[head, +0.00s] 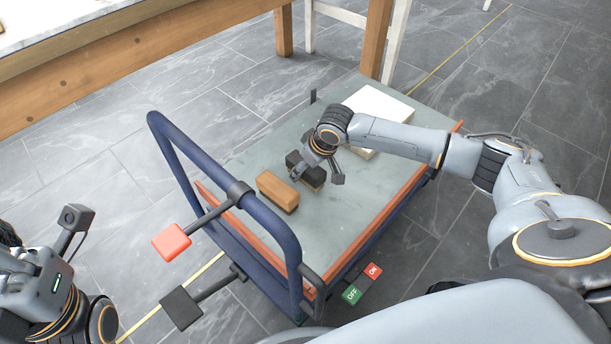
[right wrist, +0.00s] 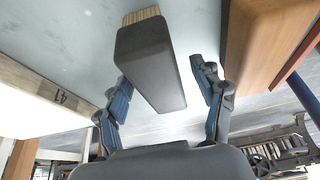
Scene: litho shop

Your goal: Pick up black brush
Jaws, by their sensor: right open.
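The black brush (head: 305,171) lies on the grey deck of a trolley, next to a brown wooden brush (head: 278,192). In the right wrist view the black brush (right wrist: 148,62) is a dark block with pale bristles at its far end. My right gripper (head: 317,179) is over the black brush, partly hiding it in the head view. Its fingers are open, one on each side of the brush, with a visible gap at least on the right. My left gripper (head: 72,228) is at the lower left, away from the trolley, and its opening is unclear.
A pale block (head: 378,106) lies at the deck's far end, partly behind my right arm. The trolley's blue handle frame (head: 172,150) rises at the near left, with red and black pads on rods. A wooden table (head: 130,60) stands behind. The deck's (head: 325,235) near part is clear.

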